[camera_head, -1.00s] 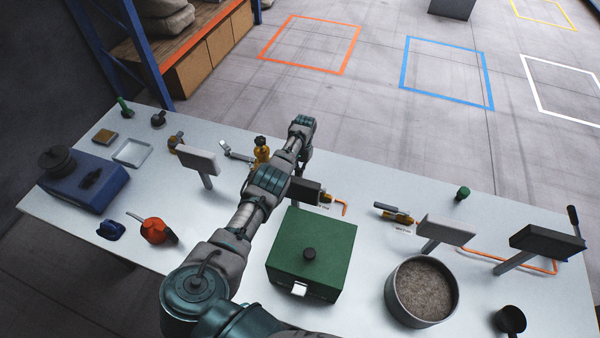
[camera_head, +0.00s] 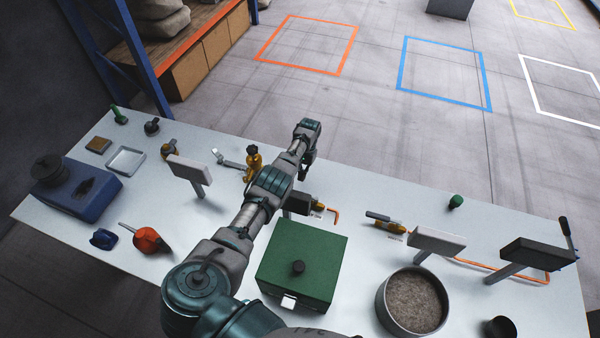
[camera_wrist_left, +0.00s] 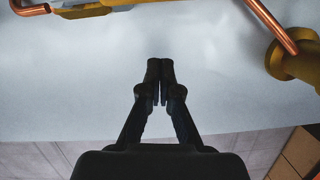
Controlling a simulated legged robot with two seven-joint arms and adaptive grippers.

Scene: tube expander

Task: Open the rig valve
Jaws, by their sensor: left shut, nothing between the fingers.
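A yellow valve body with a grey lever (camera_head: 382,219) lies on the white bench, right of my left arm. A second yellow fitting (camera_head: 318,204) with a short bent copper pipe sits behind the green box. An upright yellow fitting with a dark knob (camera_head: 253,163) stands left of my arm. I cannot tell which is the rig valve. My left gripper (camera_head: 306,174) is near the bench's far edge, shut and empty. In the left wrist view its fingertips (camera_wrist_left: 161,66) point at bare bench, between a yellow body (camera_wrist_left: 100,8) and a yellow flange (camera_wrist_left: 295,58), touching neither.
A green box (camera_head: 305,250) stands close to my forearm. A grey-brown filled bowl (camera_head: 415,300), grey panels on posts (camera_head: 437,241) and a copper pipe (camera_head: 490,270) occupy the right side. A blue device (camera_head: 80,190) and red item (camera_head: 148,240) are at left.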

